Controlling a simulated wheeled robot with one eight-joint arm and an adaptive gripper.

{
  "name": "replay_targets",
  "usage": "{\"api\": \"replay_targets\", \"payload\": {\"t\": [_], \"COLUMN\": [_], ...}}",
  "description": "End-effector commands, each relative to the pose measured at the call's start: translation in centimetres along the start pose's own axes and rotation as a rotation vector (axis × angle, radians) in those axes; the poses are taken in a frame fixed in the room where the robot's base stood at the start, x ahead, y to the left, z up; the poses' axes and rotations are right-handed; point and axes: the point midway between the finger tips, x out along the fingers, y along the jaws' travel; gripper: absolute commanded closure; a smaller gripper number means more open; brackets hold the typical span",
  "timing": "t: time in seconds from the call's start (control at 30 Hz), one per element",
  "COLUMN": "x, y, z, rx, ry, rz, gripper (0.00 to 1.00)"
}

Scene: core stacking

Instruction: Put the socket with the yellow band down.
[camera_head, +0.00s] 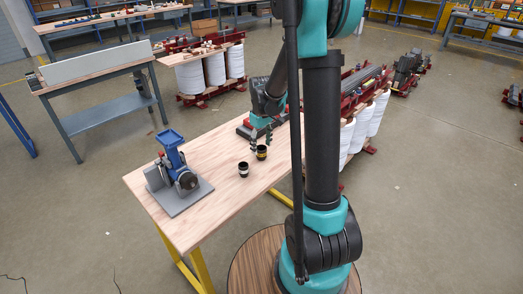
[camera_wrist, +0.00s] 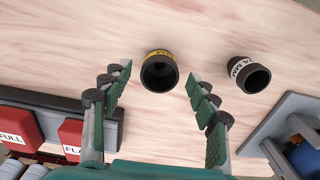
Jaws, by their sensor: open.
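The socket with the yellow band (camera_head: 262,153) is a short black cylinder on the wooden table. In the wrist view the socket (camera_wrist: 160,72) shows its dark open end and its yellow band, and looks upright on the wood. My gripper (camera_head: 261,137) is open just by it. In the wrist view the fingertips of my gripper (camera_wrist: 159,74) lie left and right of the socket, with a visible gap on each side. Nothing is held between the fingers.
A second black socket with a white band (camera_wrist: 249,73) stands on the table (camera_head: 215,180), to the right in the wrist view. A blue machine on a grey plate (camera_head: 176,172) stands at the table's left. Red boxes (camera_wrist: 72,138) lie at the lower left of the wrist view.

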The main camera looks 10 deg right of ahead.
Motion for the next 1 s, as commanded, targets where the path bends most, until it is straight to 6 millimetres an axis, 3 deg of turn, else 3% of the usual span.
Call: {"api": "replay_targets", "payload": {"t": [0.3,0.63,0.77,1.0], "x": [-6.2,-8.8,-8.5,-6.2], "y": [0.0,-0.2,-1.4,-5.2], "z": [0.1,0.6,3.3,11.5], "rx": [0.000,0.015,0.088,0.331], "ry": [0.000,0.008,0.045,0.178], "rz": [0.000,0.005,0.025,0.078], "gripper": [0.40,0.40,0.40,0.40]}}
